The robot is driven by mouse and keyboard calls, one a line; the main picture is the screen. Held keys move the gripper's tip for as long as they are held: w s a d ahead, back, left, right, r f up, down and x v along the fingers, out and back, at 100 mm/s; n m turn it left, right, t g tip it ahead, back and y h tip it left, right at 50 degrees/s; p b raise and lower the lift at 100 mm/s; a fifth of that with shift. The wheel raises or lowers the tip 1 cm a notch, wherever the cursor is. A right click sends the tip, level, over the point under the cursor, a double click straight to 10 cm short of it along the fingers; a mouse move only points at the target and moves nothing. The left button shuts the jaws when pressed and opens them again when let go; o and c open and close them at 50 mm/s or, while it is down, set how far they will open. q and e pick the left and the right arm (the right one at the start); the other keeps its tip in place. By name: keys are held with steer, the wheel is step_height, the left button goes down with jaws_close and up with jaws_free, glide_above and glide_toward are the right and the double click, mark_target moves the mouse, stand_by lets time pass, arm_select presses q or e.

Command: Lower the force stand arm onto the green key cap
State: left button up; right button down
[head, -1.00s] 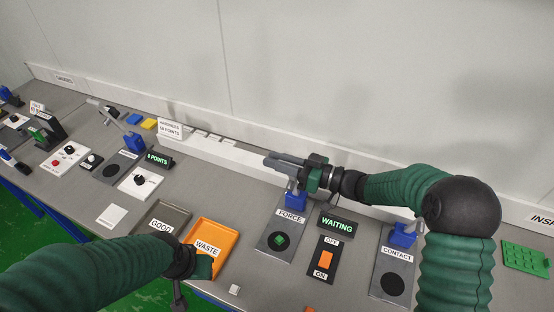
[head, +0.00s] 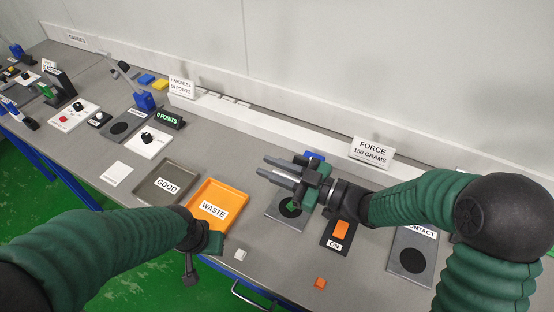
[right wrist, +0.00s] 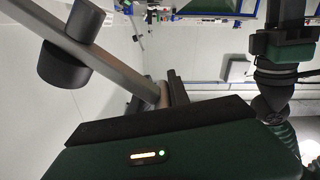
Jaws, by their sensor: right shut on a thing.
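The force stand has a grey base plate (head: 275,209) with a black disc, and the green key cap (head: 291,206) lies on that disc, partly behind my right gripper. Its blue post (head: 315,155) shows behind the gripper. My right gripper (head: 282,173) is shut on the grey force stand arm, above the plate. In the right wrist view the stand arm (right wrist: 110,60) runs slantwise from the jaws, with a dark cylindrical head (right wrist: 65,65). The gap from head to cap cannot be judged. My left gripper (head: 190,265) hangs near the orange tray; its jaws are unclear.
The grey GOOD tray (head: 148,190) and orange WASTE tray (head: 238,210) stand left of the stand. The ON switch (head: 341,230) and contact plate (head: 390,262) are to its right. A white cube (head: 240,254) and orange cube (head: 320,283) lie near the front edge.

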steer(key=shift+s+a+f, duration=0.1)
steer(key=shift+s+f, duration=0.25)
steer(key=shift+f, duration=0.1)
steer(key=c, duration=1.4)
jaws_free()
steer(key=shift+w, duration=0.1)
steer(key=b+v, duration=0.1)
steer(key=v, duration=1.5)
steer(key=shift+d+f, duration=0.15)
steer(key=shift+d, duration=0.25)
